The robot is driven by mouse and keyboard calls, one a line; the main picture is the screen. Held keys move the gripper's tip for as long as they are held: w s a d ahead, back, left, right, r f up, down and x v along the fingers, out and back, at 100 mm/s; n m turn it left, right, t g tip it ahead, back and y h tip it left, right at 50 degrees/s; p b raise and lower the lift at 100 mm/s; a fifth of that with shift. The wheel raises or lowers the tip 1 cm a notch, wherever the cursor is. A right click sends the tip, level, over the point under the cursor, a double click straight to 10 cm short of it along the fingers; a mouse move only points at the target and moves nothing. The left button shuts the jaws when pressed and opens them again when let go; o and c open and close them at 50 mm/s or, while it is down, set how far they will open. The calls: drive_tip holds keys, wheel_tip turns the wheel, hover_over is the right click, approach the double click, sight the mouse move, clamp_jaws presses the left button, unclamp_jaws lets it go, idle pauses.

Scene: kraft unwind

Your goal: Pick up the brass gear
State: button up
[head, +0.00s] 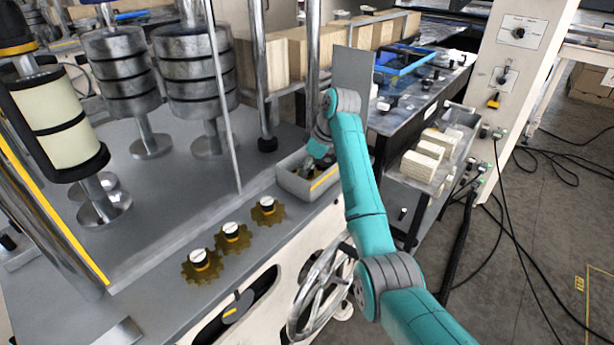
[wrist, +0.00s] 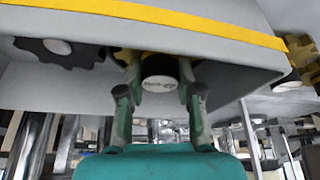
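In the wrist view, a brass gear (wrist: 126,56) with a black knob and white cap sits inside the grey bin, mostly hidden behind the knob and fingers. My gripper (wrist: 161,75) has one finger on each side of that knob, with narrow gaps seeming to show. It looks open. In the head view, my gripper (head: 318,150) reaches down into the grey bin (head: 327,186), and the bin's contents are mostly hidden. Three more brass gears with white-capped knobs stand outside the bin on the ledge: near (head: 201,266), middle (head: 232,238) and far (head: 267,211).
A dark gear (wrist: 58,47) lies in the bin left of the knob. The bin's wall has a yellow stripe (wrist: 150,12). A handwheel (head: 322,285) sits below the ledge. A thin upright rod (head: 222,100) and steel rollers (head: 195,75) stand left of the bin.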

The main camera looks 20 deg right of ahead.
clamp_jaws()
